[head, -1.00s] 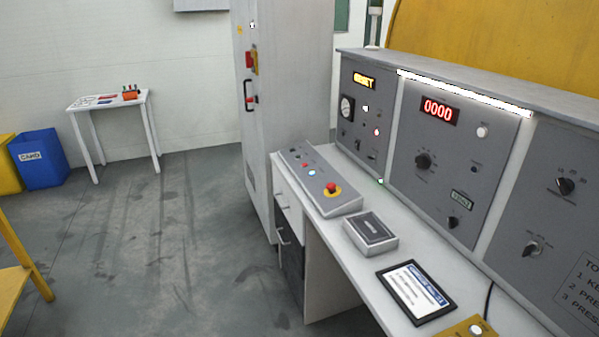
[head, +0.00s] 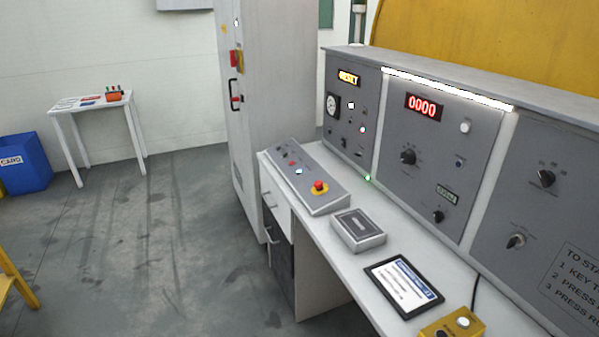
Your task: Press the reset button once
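A grey console (head: 436,140) stands on the white desk. Its amber display (head: 348,77) seems to read RESET, and its red display (head: 423,105) reads 0000. On the desk is a sloped grey button box (head: 322,200) with a red mushroom button (head: 319,186) on a yellow ring, a lit pale blue-white button (head: 299,171) and small red buttons. The console also has a white button (head: 465,126) and a dark bluish button (head: 459,162). The button labels are too small to read, so I cannot tell which one is reset. Neither gripper is in view.
On the desk are a grey box (head: 358,230), a tablet (head: 403,286) and a yellow box with a white button (head: 463,322). A tall grey cabinet (head: 275,100) stands behind the desk's left end. A small white table (head: 92,103) and a blue bin (head: 24,163) are farther left. The floor between is clear.

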